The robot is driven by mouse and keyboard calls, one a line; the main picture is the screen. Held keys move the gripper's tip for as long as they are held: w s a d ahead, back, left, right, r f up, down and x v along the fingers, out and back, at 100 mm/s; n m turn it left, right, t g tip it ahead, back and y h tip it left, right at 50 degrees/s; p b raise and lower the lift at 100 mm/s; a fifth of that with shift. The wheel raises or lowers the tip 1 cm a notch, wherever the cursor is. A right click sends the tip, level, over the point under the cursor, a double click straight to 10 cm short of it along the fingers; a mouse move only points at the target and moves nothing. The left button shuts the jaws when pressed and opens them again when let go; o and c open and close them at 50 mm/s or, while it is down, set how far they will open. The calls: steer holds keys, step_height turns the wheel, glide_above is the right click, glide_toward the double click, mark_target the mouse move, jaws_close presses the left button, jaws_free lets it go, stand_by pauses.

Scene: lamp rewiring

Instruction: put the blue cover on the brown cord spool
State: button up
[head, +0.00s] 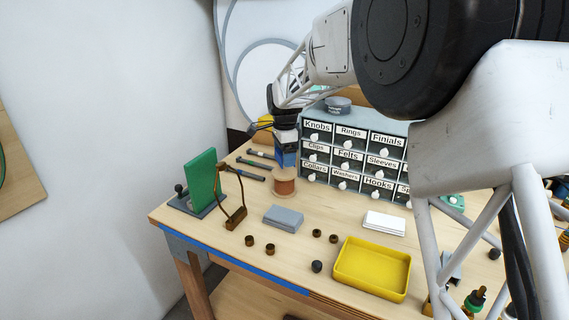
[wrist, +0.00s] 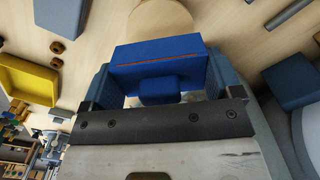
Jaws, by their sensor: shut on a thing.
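The blue cover (head: 286,159) hangs in my gripper (head: 286,143) over the brown cord spool (head: 284,187). The spool stands upright on the bench in front of the drawer cabinet, and the cover's lower end appears just above its pale top. In the wrist view the blue cover (wrist: 158,53) sits between the two fingers of my gripper (wrist: 158,85), which are shut on it. A pale round disc, apparently the spool (wrist: 162,20), shows partly behind the cover; the rest is hidden. I cannot tell whether the cover touches the spool.
The labelled drawer cabinet (head: 360,154) stands close at the right and behind. A grey block (head: 284,218), a brass lamp frame (head: 238,215) and a green panel (head: 201,176) are nearby. Dark tools (head: 250,167) lie left of the spool. A yellow tray (head: 373,291) is at the front.

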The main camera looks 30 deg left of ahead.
mark_target(284, 172)
stand_by(0.3)
steer(key=shift+f, duration=1.75)
steer(key=shift+f, duration=0.15)
steer(key=o, duration=0.8)
steer(key=shift+c, duration=0.2)
step_height(284, 172, up, 12)
steer(key=shift+r, duration=0.15)
